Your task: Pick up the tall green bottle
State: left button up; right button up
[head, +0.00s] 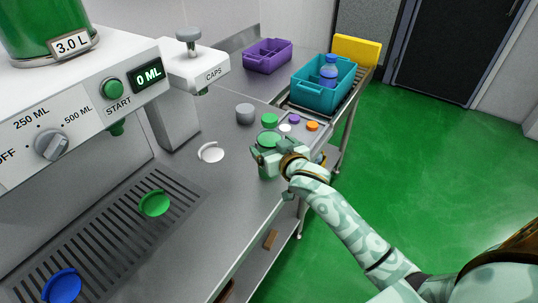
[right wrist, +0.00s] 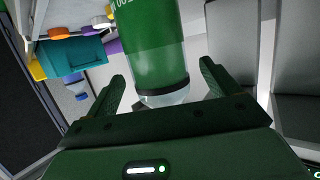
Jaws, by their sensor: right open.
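The tall green bottle (head: 267,168) stands near the front edge of the steel counter in the head view, partly hidden by my right gripper (head: 270,149). In the right wrist view the bottle (right wrist: 150,45) is large, with a dark band and a clear section at one end. My right gripper (right wrist: 163,82) is open there, with one finger on each side of the bottle. I cannot tell whether either finger touches it. My left gripper is not in view.
Behind the bottle are a grey cylinder (head: 245,113), a green cap (head: 270,119) and a tray with purple and orange caps (head: 312,126). A teal crate (head: 343,92) holds a blue-capped bottle (head: 328,72). The filling machine (head: 85,90) stands at left.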

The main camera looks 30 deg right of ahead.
jog(key=x, duration=0.3)
jog(key=shift+f+b, duration=0.1)
jog(key=shift+b, duration=0.2)
jog(key=shift+s, duration=0.15)
jog(key=c, duration=1.5)
